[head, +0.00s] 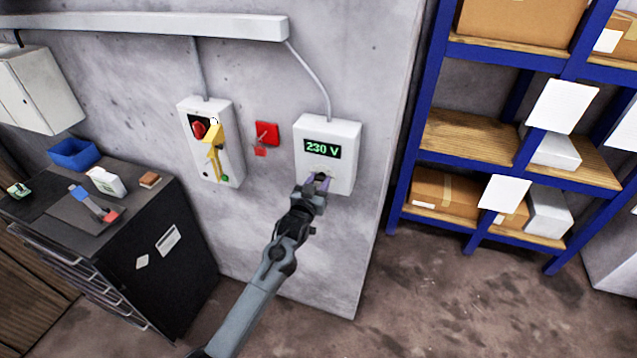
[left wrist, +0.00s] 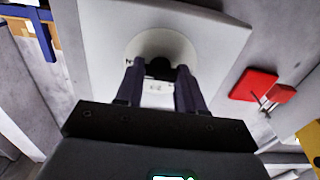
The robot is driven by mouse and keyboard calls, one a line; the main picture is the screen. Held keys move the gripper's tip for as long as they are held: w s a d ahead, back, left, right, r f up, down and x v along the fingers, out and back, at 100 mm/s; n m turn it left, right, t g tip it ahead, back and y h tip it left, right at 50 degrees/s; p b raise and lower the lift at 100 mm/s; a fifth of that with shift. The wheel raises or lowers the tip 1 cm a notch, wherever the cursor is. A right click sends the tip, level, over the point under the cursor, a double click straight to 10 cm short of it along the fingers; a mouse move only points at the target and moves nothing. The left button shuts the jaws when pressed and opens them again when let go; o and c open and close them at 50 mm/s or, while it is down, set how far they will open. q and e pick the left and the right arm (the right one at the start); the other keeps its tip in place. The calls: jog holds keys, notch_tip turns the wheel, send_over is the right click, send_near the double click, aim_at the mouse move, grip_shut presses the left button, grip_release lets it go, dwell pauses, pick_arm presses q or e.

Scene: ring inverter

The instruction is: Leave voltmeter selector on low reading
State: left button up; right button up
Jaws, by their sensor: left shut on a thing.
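The voltmeter (head: 343,132) is a white box on the grey wall, and its green display (head: 322,149) reads 230 V. My left gripper (head: 321,181) is at the lower part of this box and covers most of the selector there. In the left wrist view, my left gripper (left wrist: 160,72) has its two dark fingers on either side of the black selector knob (left wrist: 158,67), shut on it. The knob sits on a round pale dial plate (left wrist: 160,43). The knob's pointing direction is hidden by the fingers. My right gripper is not in view.
Left of the voltmeter are a red wall piece (head: 267,131) and a white box with a red switch (head: 199,129) and yellow part (head: 214,150). A black cabinet (head: 170,265) stands at left, blue shelving (head: 424,110) at right.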

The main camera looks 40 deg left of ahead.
pick_arm(q)
jog(key=shift+c, duration=0.3)
jog(key=shift+n, duration=1)
jog(key=n+p, duration=0.1)
jog(key=n, duration=0.2)
jog(key=shift+n+p, duration=0.3)
jog(key=shift+n, duration=1.6)
jog(key=o, duration=1)
jog(key=shift+o, duration=0.2)
